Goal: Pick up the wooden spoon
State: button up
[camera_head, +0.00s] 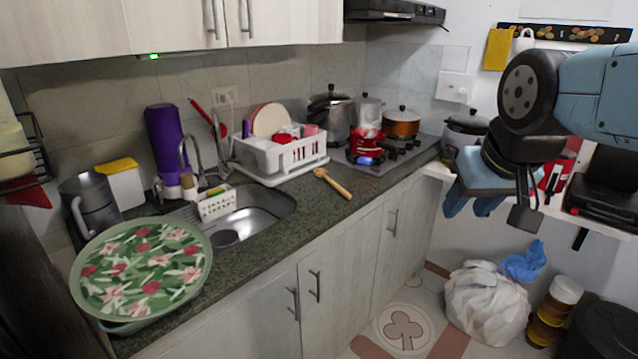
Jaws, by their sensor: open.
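The wooden spoon (334,183) lies flat on the dark green countertop (302,214), between the dish rack and the counter's front edge. It is light brown, with its wider end toward the back left. My gripper (524,205) hangs at the right side of the picture, well to the right of the spoon and beyond the counter. Its jaws are open and empty, pointing down. Nothing covers the spoon.
A white dish rack (281,155) stands behind the spoon. A red pot (366,146) sits on the stove to its right. The sink (245,212) and a floral tray (141,268) are to the left. Cabinets (180,22) hang above. A white bag (487,303) lies on the floor.

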aim_at(320, 173)
jog(key=u, duration=0.1)
jog(key=i, duration=1)
jog(key=z, duration=0.1)
